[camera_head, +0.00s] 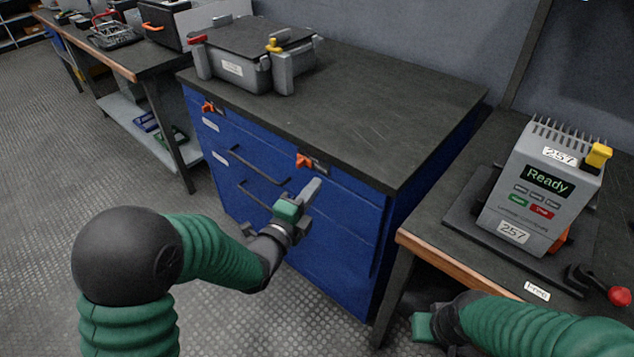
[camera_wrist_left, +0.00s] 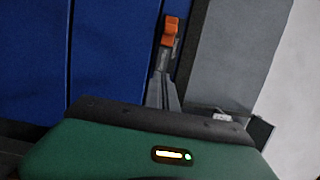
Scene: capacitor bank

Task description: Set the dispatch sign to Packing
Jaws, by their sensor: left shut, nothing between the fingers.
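No sign with the word Packing shows in either view. A grey device (camera_head: 545,190) on the right bench carries a screen reading "Ready", several buttons and the label 257. My left gripper (camera_head: 313,188) is shut and empty in front of the blue cabinet (camera_head: 345,215). An orange latch (camera_head: 304,160) on the cabinet's top edge is just beyond its fingertips. In the left wrist view the shut fingers (camera_wrist_left: 164,90) point toward the orange latch (camera_wrist_left: 170,30); whether they touch it I cannot tell. My right gripper (camera_head: 424,322) is low beside the right bench, its fingers unclear.
A grey case (camera_head: 245,65) with red and yellow latches stands on the cabinet top (camera_head: 390,110). A second orange latch (camera_head: 208,107) is at the cabinet's left. A red-knobbed lever (camera_head: 618,296) lies at the right bench's edge. The cabinet top's right half is clear.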

